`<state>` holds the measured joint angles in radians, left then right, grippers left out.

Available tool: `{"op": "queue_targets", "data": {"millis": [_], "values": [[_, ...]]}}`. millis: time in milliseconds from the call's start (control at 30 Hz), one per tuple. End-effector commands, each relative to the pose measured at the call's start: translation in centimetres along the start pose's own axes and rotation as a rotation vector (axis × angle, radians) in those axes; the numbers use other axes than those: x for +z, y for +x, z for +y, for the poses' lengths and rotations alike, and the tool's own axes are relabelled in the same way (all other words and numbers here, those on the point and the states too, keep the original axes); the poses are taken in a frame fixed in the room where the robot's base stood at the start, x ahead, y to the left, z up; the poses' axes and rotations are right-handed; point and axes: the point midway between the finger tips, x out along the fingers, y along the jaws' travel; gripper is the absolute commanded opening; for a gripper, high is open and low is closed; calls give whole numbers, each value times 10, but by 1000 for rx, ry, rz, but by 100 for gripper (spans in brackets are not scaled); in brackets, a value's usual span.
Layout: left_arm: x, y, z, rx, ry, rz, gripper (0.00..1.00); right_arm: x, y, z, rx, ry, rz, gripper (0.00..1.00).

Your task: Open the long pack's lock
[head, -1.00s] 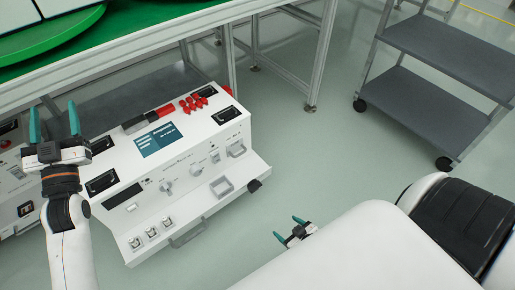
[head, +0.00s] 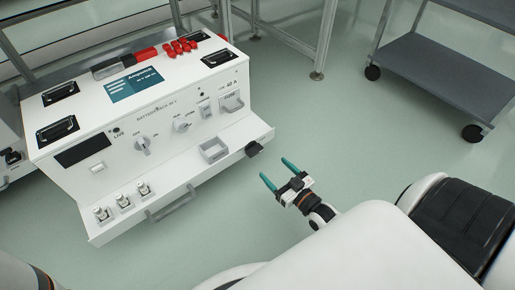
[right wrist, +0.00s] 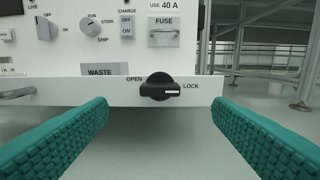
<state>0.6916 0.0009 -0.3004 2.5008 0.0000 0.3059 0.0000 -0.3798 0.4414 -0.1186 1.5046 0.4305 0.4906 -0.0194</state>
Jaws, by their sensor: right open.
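The long pack (head: 75,180), a white battery box with a sloped panel and a front ledge, stands at the left in the head view. Its lock, a black knob (head: 254,149), sits at the right end of the ledge. In the right wrist view the lock knob (right wrist: 160,86) lies between the words OPEN and LOCK, its white mark pointing right at LOCK. My right gripper (head: 277,172) is open and empty in front of the knob, apart from it. Its teal fingers (right wrist: 160,112) stand to either side, a little below the knob. My left gripper is out of view.
The ledge carries a grey handle (head: 171,204), a small open tray (head: 214,150) and several white connectors (head: 122,202). Red parts (head: 180,46) lie on top of the pack. A grey cart (head: 430,75) stands at the right. The floor between is clear.

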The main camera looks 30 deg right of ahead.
Motion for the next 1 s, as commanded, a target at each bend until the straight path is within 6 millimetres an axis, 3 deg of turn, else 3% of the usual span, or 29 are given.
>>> {"op": "queue_targets", "data": {"millis": [300,500,900,1000], "values": [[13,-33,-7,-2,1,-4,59,-4,65,0,0,-1,-4,75],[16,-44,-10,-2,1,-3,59,-3,90,0,0,0,-1,75],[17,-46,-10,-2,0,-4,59,-1,98,0,0,0,2,75],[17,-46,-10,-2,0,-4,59,-1,98,0,0,-1,2,60]]}}
